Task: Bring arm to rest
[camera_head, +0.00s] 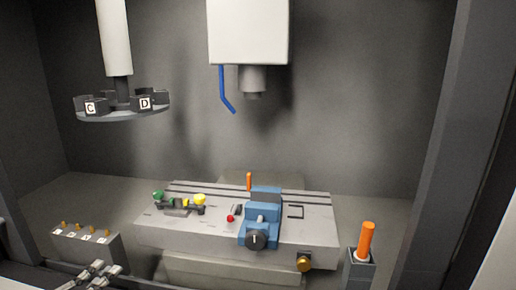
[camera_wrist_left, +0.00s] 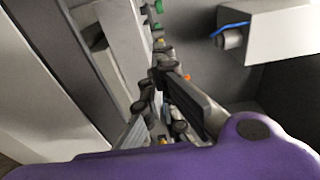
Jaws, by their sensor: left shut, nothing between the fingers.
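My left gripper (camera_head: 106,268) shows at the bottom left of the head view, in front of the machine and near the small block with orange-tipped pegs. It is shut with nothing held. In the left wrist view the left gripper (camera_wrist_left: 161,75) points away from the camera, its fingers together past the purple wrist cover. My right gripper is in neither view.
A grey machine table (camera_head: 160,238) carries a blue vise (camera_head: 262,205) and small coloured parts. A peg block (camera_head: 105,250) stands left, an orange cylinder (camera_head: 366,240) right. A spindle head (camera_head: 248,30) and a tool carousel (camera_head: 123,113) hang above.

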